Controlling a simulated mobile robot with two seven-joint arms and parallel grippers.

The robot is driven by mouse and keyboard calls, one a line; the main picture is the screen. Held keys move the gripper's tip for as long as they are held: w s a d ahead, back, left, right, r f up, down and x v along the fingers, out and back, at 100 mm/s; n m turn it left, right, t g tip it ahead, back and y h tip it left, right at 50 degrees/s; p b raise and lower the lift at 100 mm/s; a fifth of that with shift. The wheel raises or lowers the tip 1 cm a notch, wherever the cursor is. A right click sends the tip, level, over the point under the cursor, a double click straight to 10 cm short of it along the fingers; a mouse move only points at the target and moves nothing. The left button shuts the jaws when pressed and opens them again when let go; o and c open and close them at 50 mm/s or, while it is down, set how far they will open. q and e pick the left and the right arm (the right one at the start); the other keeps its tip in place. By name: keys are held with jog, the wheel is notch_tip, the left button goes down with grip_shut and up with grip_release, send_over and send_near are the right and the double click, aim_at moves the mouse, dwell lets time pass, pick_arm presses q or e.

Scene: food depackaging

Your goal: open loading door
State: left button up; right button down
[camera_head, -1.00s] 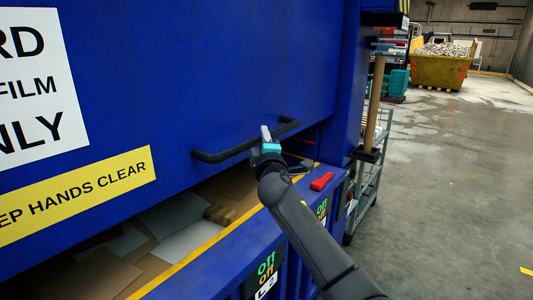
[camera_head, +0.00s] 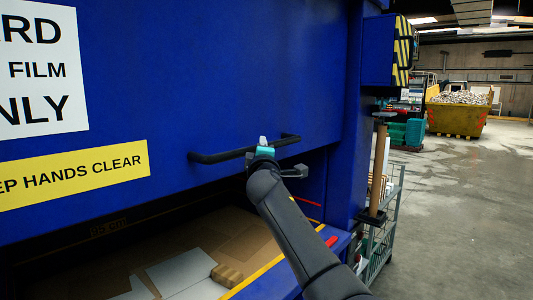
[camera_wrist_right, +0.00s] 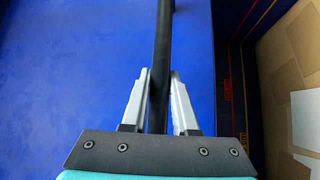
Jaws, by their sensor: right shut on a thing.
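The blue loading door (camera_head: 210,100) has a black bar handle (camera_head: 222,155) along its lower part. My right gripper (camera_head: 263,143) is shut on this handle near its right end. In the right wrist view the two grey fingers (camera_wrist_right: 159,100) stand on either side of the black handle bar (camera_wrist_right: 160,60). The door's lower edge is raised, and an opening shows beneath it with flat cardboard (camera_head: 215,240) inside; the cardboard also shows at the right of the wrist view (camera_wrist_right: 295,80). My left gripper is not in view.
A yellow-edged blue front sill (camera_head: 335,245) lies below the opening. A wooden-handled tool (camera_head: 376,170) and a wire trolley (camera_head: 385,235) stand to the right. A yellow skip (camera_head: 456,119) is farther back. The floor at right is clear.

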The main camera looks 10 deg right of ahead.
jog(key=shift+r, duration=0.4)
jog(key=c, duration=0.9)
grip_release()
jog(key=shift+o, duration=1.1)
jog(key=shift+f, duration=0.25)
jog(key=shift+s+f, duration=0.1)
jog(key=shift+s, duration=0.05)
jog(key=s+a+f+b, duration=0.2)
jog(key=s, duration=1.2)
jog(key=shift+s, duration=0.35)
jog(key=shift+b, duration=0.3)
